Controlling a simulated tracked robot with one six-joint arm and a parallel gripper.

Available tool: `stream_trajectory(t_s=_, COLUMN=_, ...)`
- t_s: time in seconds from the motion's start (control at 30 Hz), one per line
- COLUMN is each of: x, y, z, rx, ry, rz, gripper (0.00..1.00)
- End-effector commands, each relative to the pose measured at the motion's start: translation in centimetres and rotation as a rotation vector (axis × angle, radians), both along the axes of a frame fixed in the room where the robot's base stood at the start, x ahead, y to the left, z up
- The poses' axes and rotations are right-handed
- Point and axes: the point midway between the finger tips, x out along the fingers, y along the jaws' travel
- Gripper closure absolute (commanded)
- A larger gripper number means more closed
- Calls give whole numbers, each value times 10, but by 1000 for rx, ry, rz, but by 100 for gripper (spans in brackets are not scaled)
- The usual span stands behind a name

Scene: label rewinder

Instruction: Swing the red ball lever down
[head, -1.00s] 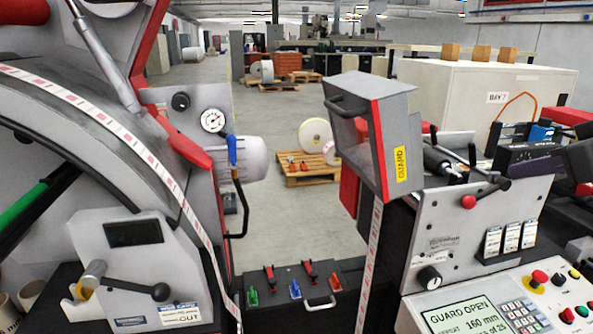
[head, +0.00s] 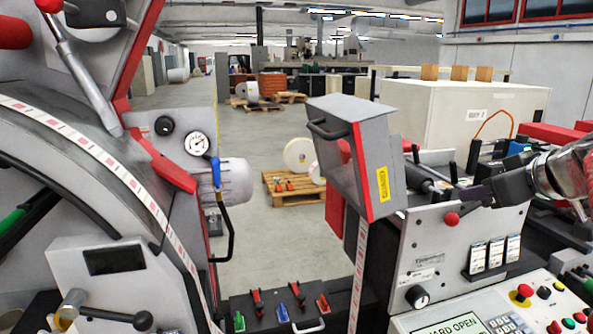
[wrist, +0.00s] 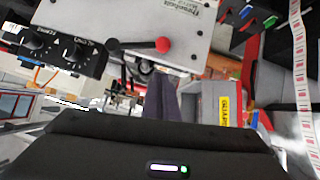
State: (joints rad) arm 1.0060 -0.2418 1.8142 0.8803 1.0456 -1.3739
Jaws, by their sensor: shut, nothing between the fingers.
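The red ball (head: 452,219) of the lever is on the front of the grey machine at right. In the wrist view the red ball (wrist: 163,45) sits at the end of a black arm (wrist: 132,45) that runs left to its hub. My gripper (head: 466,193) is shut and empty, its dark fingers pointing left, just above and right of the ball in the head view. My gripper also shows in the wrist view (wrist: 163,82), its fingertips below the ball in the picture. I cannot tell whether they touch the lever. My gripper hides the lever's hub in the head view.
A tilted grey guard box (head: 345,150) stands left of the lever. A control panel with a display (head: 455,328) and push buttons lies below. A black box with knobs (wrist: 65,48) is close by in the wrist view. A large reel machine fills the left side.

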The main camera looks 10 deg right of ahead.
Motion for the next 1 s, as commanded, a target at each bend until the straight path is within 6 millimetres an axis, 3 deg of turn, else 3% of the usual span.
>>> stream_trajectory(t_s=0.13, x=19, y=-1, z=-14, rx=2, ry=1, rz=2, gripper=100)
stream_trajectory(t_s=0.4, x=23, y=-7, z=-45, rx=0, ry=0, rz=-1, gripper=100)
stream_trajectory(t_s=1.0, x=23, y=-9, z=-50, rx=-6, ry=-1, rz=-5, gripper=100)
